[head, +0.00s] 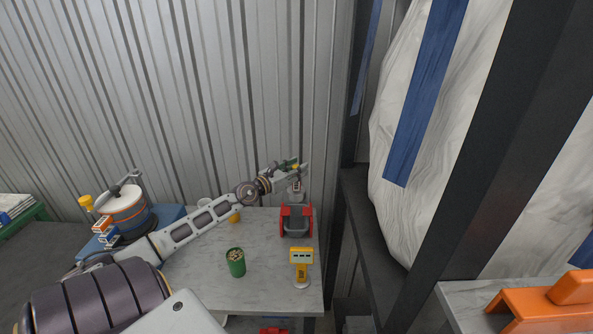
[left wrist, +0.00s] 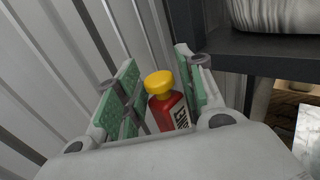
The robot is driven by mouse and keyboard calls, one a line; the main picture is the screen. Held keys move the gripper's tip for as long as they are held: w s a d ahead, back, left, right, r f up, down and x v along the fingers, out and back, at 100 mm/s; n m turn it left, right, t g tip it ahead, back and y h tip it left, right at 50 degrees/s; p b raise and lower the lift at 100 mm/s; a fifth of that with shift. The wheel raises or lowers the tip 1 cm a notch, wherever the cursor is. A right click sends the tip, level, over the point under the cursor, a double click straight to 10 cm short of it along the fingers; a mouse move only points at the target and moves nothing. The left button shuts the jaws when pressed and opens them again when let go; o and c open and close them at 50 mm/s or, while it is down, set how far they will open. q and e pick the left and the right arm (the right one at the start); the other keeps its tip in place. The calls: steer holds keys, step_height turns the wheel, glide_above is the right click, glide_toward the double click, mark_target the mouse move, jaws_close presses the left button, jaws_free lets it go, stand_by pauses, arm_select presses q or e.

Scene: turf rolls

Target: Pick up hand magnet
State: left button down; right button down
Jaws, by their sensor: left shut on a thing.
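My left gripper (head: 292,167) is raised over the far right of the marble-topped table, above a red and grey device (head: 296,222). In the left wrist view, its green-padded fingers (left wrist: 160,92) stand on both sides of a red bottle-like thing (left wrist: 166,108) with a yellow round cap and white lettering. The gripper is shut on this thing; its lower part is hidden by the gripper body. A yellow tip (head: 295,166) shows at the fingers in the head view. I cannot tell for sure whether it is the hand magnet. My right gripper is not in view.
The marble table (head: 205,275) holds a green cup (head: 236,262), a yellow meter-like stand (head: 301,266) and a small orange thing (head: 234,217). A dark rack (head: 380,225) with a large white roll (head: 430,130) stands close on the right. A corrugated wall is behind.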

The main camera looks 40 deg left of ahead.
arm_select(q)
steer(key=shift+r+p, duration=1)
steer(key=shift+r, duration=0.4)
